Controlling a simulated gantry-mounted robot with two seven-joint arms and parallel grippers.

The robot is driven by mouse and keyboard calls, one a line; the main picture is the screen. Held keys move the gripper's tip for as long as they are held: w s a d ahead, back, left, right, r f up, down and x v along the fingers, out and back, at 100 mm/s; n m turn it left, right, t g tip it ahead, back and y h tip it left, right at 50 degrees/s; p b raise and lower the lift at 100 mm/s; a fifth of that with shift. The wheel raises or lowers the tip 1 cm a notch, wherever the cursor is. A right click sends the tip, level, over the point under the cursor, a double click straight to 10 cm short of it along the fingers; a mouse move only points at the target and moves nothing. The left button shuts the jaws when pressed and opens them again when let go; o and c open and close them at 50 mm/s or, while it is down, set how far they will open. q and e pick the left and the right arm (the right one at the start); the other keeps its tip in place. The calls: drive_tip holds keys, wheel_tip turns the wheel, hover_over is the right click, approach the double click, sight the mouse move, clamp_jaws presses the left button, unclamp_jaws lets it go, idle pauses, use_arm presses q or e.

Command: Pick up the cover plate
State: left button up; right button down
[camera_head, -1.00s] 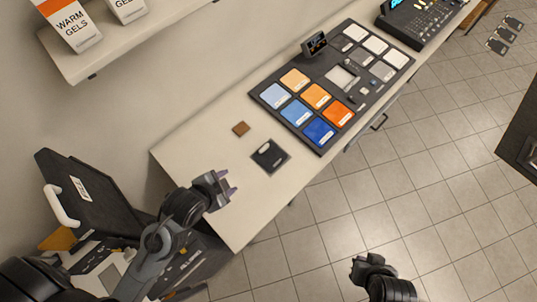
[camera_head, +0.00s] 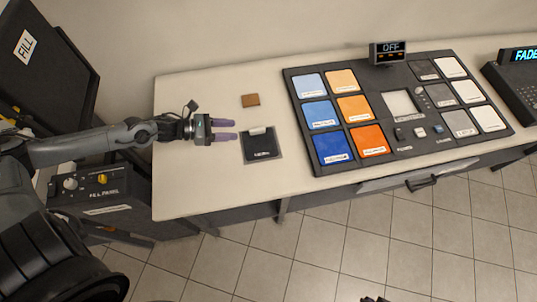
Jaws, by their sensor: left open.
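A flat dark square plate (camera_head: 262,149), which looks like the cover plate, lies on the pale counter. It has a light tab at its far edge and small lettering at its near edge. My left gripper (camera_head: 235,129) is open, with two purple fingers pointing right. Its fingertips are just left of the dark plate, near its far left corner, with nothing between them. I cannot tell whether they touch it or how high they are. Only a dark tip of my right arm (camera_head: 375,299) shows at the bottom edge, and its jaws cannot be made out.
An open black case (camera_head: 48,60) marked FILL is at far left. The counter's front left is clear.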

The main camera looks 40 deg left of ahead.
sight(255, 129)
use_arm(q)
drive_tip(key=a+f+b, duration=0.1)
drive_tip(key=w+a+m+b, duration=0.1)
drive_tip(key=shift+w+a+f, duration=0.2)
drive_tip(key=shift+a+f, duration=0.15)
drive_tip(key=shift+w+y+b, duration=0.1)
drive_tip(key=shift+y+b, duration=0.2)
drive_tip(key=shift+b, duration=0.15)
drive_tip(key=b+x, duration=0.1)
drive_tip(key=x, duration=0.1)
drive_tip(key=shift+w+d+f, duration=0.1)
drive_tip(key=shift+d+f, duration=0.05)
drive_tip(key=shift+d, duration=0.15)
drive_tip(key=shift+x, duration=0.8)
drive_tip(key=shift+w+d+f+b, duration=0.25)
drive_tip(key=shift+w+d+b, duration=0.1)
drive_tip(key=shift+w+d, duration=0.15)
drive_tip(key=shift+w+d+f, duration=0.25)
drive_tip(key=shift+w+f, duration=0.1)
drive_tip(key=shift+f, duration=0.05)
drive_tip(key=shift+f+x, duration=0.25)
drive_tip(key=shift+x, duration=1.8)
drive_tip(key=shift+s, duration=0.15)
use_arm(e)
wheel_tip(255, 129, down, 7)
drive_tip(key=shift+a, duration=0.4)
drive_tip(key=shift+s, duration=0.15)
